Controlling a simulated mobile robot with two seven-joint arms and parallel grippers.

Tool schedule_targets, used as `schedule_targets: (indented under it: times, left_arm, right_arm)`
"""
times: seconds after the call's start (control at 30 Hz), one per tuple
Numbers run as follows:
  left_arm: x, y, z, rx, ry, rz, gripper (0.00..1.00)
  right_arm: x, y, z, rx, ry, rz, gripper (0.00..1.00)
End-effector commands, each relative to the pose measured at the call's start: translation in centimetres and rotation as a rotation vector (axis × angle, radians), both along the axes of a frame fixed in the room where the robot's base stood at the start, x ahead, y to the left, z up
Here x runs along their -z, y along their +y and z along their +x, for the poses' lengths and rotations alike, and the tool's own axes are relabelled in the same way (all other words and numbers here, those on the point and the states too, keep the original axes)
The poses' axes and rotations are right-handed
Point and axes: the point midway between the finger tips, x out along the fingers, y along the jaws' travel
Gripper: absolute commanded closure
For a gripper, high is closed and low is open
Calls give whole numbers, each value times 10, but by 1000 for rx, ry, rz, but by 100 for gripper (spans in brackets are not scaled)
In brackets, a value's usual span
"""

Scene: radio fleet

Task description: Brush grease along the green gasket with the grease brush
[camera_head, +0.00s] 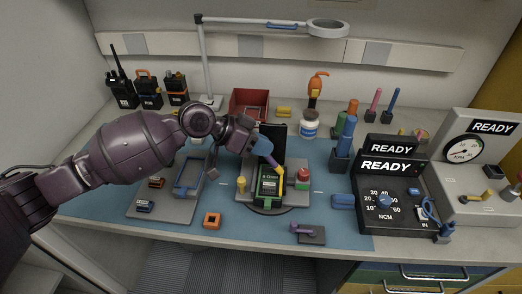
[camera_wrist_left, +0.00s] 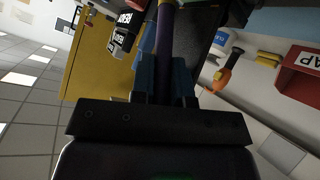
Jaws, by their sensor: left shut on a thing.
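My left gripper (camera_head: 264,143) has blue fingers and is shut on the grease brush (camera_head: 271,159). The brush has a purple handle, tilted down to the right, with a yellow end low over the radio's upper right. I cannot tell whether it touches. In the left wrist view the purple handle (camera_wrist_left: 165,40) stands between the blue fingers (camera_wrist_left: 165,80). A dark radio body (camera_head: 268,190) with a green label lies in the fixture at the mat's centre. Thin green along its edge may be the green gasket (camera_head: 284,187); it is too small to be sure. My right gripper is out of view.
A grey tray (camera_head: 150,208) lies left of the fixture. A white jar (camera_head: 309,125) and red bin (camera_head: 249,98) stand behind. The READY meter box (camera_head: 392,190) is at the right.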

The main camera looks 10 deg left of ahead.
Motion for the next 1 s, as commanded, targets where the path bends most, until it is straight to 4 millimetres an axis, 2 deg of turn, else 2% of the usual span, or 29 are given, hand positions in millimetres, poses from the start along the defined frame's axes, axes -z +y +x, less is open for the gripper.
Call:
schedule_targets:
  times: [0.37,0.67,1.0]
  left_arm:
    - [-4,0,1,-1,-2,0,100]
    - [-28,0,1,-3,-6,-1,100]
    - [-55,0,1,-2,-4,-1,100]
  right_arm:
    - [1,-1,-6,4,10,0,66]
    - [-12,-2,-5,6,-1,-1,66]
    - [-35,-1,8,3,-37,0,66]
